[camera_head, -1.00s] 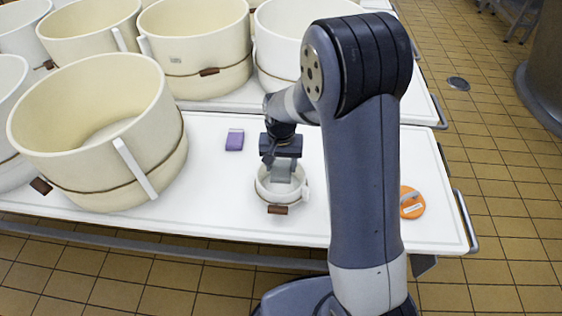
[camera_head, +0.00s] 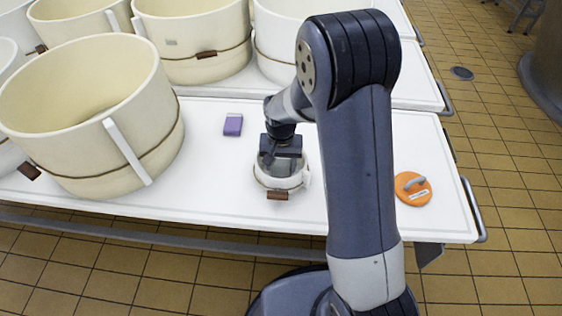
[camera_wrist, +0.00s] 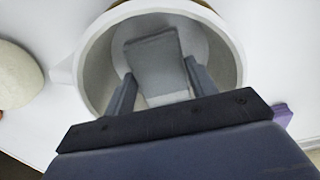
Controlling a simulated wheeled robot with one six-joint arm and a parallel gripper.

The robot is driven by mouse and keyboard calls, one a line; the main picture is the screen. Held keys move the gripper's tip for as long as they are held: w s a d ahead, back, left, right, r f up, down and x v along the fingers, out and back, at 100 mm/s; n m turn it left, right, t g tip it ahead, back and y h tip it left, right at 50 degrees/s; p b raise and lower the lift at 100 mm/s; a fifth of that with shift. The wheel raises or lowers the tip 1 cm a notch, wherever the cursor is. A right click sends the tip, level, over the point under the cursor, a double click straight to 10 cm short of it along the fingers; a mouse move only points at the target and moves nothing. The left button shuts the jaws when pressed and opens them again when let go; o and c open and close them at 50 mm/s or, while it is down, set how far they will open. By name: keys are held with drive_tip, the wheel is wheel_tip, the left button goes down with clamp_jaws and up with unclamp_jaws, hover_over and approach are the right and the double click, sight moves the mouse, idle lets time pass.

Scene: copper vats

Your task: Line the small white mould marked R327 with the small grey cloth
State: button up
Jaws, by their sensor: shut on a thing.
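The small white mould (camera_head: 279,183) stands upright on the white table, with a brown tag low on its front; I cannot read any marking. In the wrist view the mould's rim (camera_wrist: 88,62) surrounds the grey cloth. My gripper (camera_head: 281,158) is at the mould's mouth, pointing down. In the wrist view my gripper (camera_wrist: 157,88) has its fingers on either side of the small grey cloth (camera_wrist: 154,65), shut on it. The cloth is a flat grey piece inside the mould's opening. In the head view the gripper mostly hides the cloth.
A purple block (camera_head: 233,125) lies behind and left of the mould. An orange disc with a grey handle (camera_head: 412,188) lies to the right, past my arm. A large cream vat (camera_head: 95,120) stands at left, and several more stand behind. The table front is clear.

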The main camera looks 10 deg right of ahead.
drive_tip(key=shift+s+f+b, duration=0.1)
drive_tip(key=shift+f+b, duration=0.6)
drive_tip(key=shift+f, duration=0.35)
idle(2.0)
drive_tip(key=o, duration=1.1)
drive_tip(key=shift+c, duration=0.2)
wheel_tip(320, 180, up, 11)
drive_tip(key=p, duration=0.2)
drive_tip(key=shift+p, duration=0.4)
drive_tip(key=shift+f, duration=0.15)
wheel_tip(320, 180, down, 11)
drive_tip(key=b, duration=0.2)
drive_tip(key=shift+r+b, duration=0.2)
drive_tip(key=shift+b, duration=0.15)
drive_tip(key=shift+r, duration=0.15)
